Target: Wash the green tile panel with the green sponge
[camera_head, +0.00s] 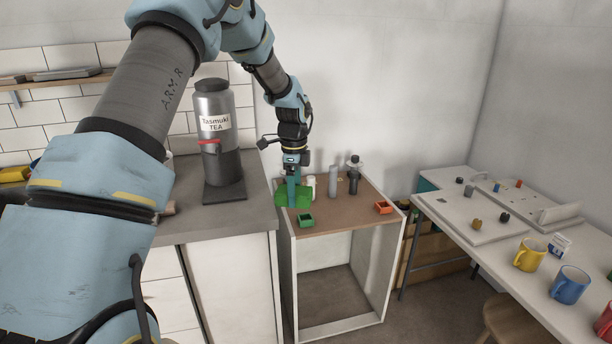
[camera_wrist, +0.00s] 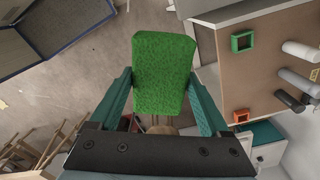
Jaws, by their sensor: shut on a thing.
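The green sponge (camera_wrist: 163,70) is a thick, rough-faced block held between the two teal fingers of my gripper (camera_wrist: 161,77) in the wrist view. In the head view, the sponge (camera_head: 284,196) is at the low end of my gripper (camera_head: 293,184), at the left side of a small brown-topped cabinet. I cannot tell there whether it touches the cabinet top. I cannot pick out a green tile panel for certain in either view.
A small green open box (camera_head: 305,220), an orange one (camera_head: 383,207) and several bottles (camera_head: 333,181) stand on the brown cabinet top (camera_head: 345,213). A tea canister (camera_head: 216,130) stands on the grey counter at left. Mugs (camera_head: 529,254) stand on the white table at right.

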